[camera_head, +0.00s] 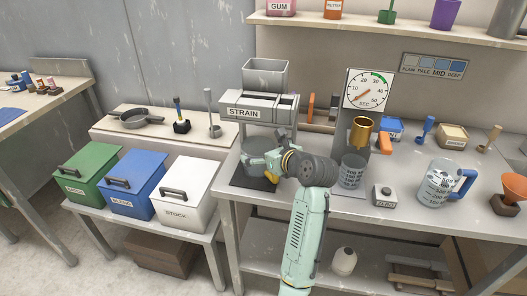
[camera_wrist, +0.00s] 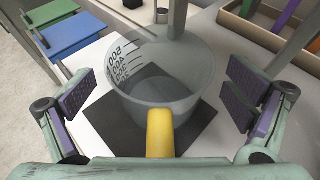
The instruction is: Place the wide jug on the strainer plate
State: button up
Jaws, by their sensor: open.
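The wide jug (camera_wrist: 150,75) is clear grey with measuring marks and a yellow handle (camera_wrist: 160,133). It looks upright on a dark square plate, apparently the strainer plate (camera_wrist: 198,132), under the STRAIN stand (camera_head: 243,113). The jug (camera_head: 256,150) and plate (camera_head: 243,180) also show in the head view, partly hidden by my arm. My gripper (camera_wrist: 168,95) is open, with one finger on each side of the jug and handle. Gaps show between both finger pads and the jug. In the head view, my gripper (camera_head: 272,165) is at the jug's front right.
Right of my gripper are a clear jug (camera_head: 352,172), a brass cup (camera_head: 361,133) below a dial, a small ZERO box (camera_head: 384,195) and a blue-handled jug (camera_head: 440,183). Lidded bins (camera_head: 180,195) stand at left. The stand's post (camera_wrist: 177,18) rises close behind the jug.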

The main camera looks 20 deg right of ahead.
jog(key=b+v, duration=0.2)
jog(key=v, duration=1)
jog(key=shift+w+r, duration=0.1)
jog(key=shift+r, duration=0.05)
